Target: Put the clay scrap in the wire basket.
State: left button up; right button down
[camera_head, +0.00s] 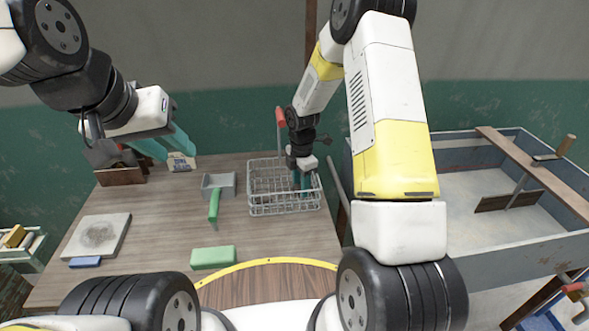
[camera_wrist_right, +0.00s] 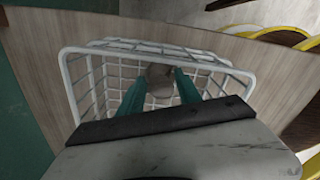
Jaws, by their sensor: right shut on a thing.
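The white wire basket (camera_head: 265,210) stands on the wooden table, right of its middle. It also shows in the right wrist view (camera_wrist_right: 70,88). My right gripper (camera_head: 301,184) reaches down inside the basket's walls near its right side. In the right wrist view its teal fingers (camera_wrist_right: 160,85) are shut on a grey lump, the clay scrap (camera_wrist_right: 159,76), within the basket's outline. Whether the scrap touches the basket floor cannot be told. My left gripper (camera_head: 178,152) hangs over the table's back left, fingers apart and empty.
A grey tray (camera_head: 225,183) and a green-handled tool (camera_head: 213,208) lie left of the basket. A green block (camera_head: 213,257) is at the front. A pale slab (camera_head: 98,236) and a blue block (camera_head: 85,262) lie at left. A large sink (camera_head: 470,200) stands at right.

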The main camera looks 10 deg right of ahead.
jog(key=c, duration=0.8)
grip_release()
jog(key=shift+f, duration=0.1)
notch_tip(320, 180, up, 12)
jog(key=shift+r, duration=0.15)
